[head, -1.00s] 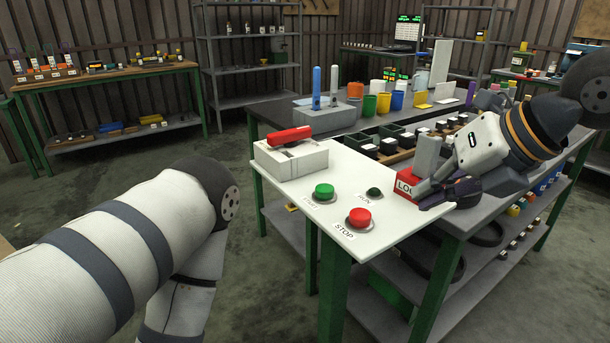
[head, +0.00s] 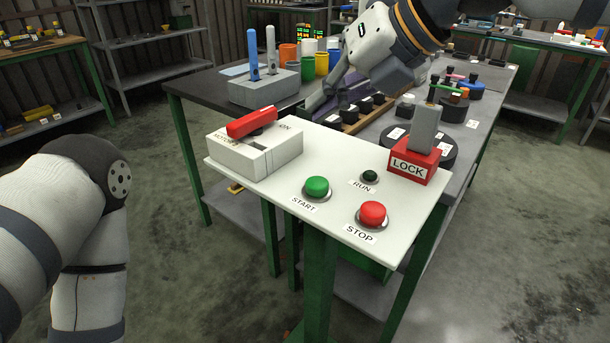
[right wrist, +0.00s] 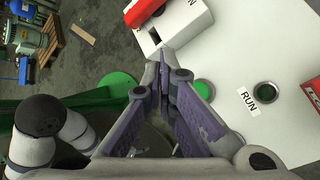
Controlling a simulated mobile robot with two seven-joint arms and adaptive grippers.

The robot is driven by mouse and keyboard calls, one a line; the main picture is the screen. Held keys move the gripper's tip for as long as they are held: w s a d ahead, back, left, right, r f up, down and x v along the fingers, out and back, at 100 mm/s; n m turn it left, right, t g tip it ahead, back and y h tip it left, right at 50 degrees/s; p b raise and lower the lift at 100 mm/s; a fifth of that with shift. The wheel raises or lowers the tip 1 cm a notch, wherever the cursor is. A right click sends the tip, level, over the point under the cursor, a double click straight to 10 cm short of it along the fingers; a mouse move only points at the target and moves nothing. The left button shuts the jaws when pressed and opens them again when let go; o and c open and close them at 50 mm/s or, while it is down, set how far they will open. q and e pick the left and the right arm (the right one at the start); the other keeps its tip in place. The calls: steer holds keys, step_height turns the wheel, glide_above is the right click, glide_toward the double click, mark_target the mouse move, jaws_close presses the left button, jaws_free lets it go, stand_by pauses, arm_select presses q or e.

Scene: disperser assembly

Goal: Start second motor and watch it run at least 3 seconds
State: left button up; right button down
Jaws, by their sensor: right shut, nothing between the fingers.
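The white panel (head: 270,195) carries a green START button (head: 317,187), a red STOP button (head: 373,213) and a dark green RUN lamp (head: 370,176), which looks unlit. A white switch box (head: 235,158) with a red lever (head: 252,122) stands at its back left; its label is partly hidden. A red LOCK block (head: 411,165) with a grey piece on top stands at the right. My right gripper (head: 318,103) is shut and empty, above and behind the panel. In the right wrist view its fingers (right wrist: 163,68) partly cover the START button (right wrist: 203,89). My left gripper is out of view.
My left arm fills the lower left. The panel's front is clear.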

mark_target(321, 180)
steer(key=shift+s+d, duration=0.1)
steer(key=shift+d, duration=0.05)
steer(key=shift+f+b, duration=0.35)
steer(key=shift+f, duration=4.1)
steer(key=shift+f, duration=0.1)
steer(key=shift+f, duration=0.3)
steer(key=shift+f, duration=0.95)
steer(key=shift+r, duration=1.35)
steer(key=shift+r+p, duration=0.35)
steer(key=shift+r, duration=2.2)
